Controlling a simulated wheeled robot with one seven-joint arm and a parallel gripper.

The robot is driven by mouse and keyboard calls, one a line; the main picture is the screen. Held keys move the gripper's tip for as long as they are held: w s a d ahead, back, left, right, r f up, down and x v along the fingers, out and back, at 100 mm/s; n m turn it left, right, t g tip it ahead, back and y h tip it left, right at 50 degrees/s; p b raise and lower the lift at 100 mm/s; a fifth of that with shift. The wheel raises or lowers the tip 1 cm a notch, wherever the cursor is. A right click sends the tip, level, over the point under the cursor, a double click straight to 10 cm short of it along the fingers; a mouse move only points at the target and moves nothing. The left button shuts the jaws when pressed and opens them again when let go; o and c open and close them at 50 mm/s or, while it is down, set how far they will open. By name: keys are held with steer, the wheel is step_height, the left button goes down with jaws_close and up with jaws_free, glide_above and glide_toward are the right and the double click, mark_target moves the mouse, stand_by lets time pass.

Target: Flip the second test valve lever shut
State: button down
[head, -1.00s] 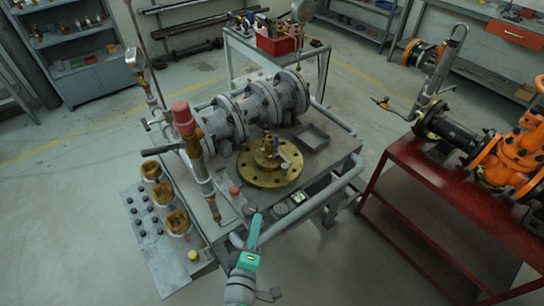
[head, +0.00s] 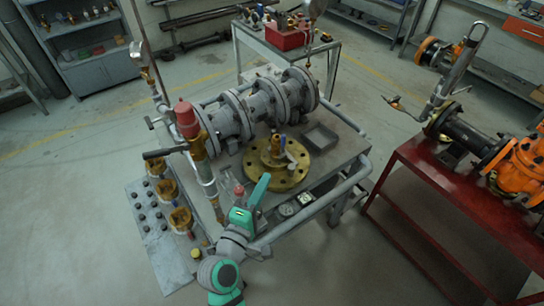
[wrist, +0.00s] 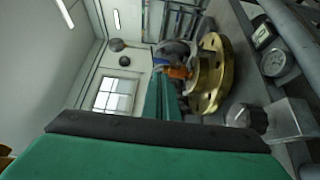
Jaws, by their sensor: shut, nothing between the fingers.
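A dark lever (head: 165,152) sticks out to the left from a vertical pipe with a red cap (head: 186,115). A second, smaller lever (head: 152,122) shows farther back on the left. The pictures do not show which of them is the second test valve lever. A brass flange (head: 276,172) lies on the bench, with small blue and orange fittings on top; it also shows in the wrist view (wrist: 207,75). My gripper (head: 265,177) is shut and empty, its green fingers raised just in front of and left of the flange. In the wrist view its fingers (wrist: 165,95) point toward the flange area.
The grey bench (head: 335,150) carries a large pipe body (head: 255,110) behind the flange. A guard rail (head: 310,208) runs along its front. Gauges (head: 287,209) sit by the front edge. A red bench (head: 430,205) stands at right.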

mark_target(282, 141)
steer(key=x, duration=1.3)
steer(key=shift+w+a, duration=0.2)
steer(key=shift+w, duration=0.15)
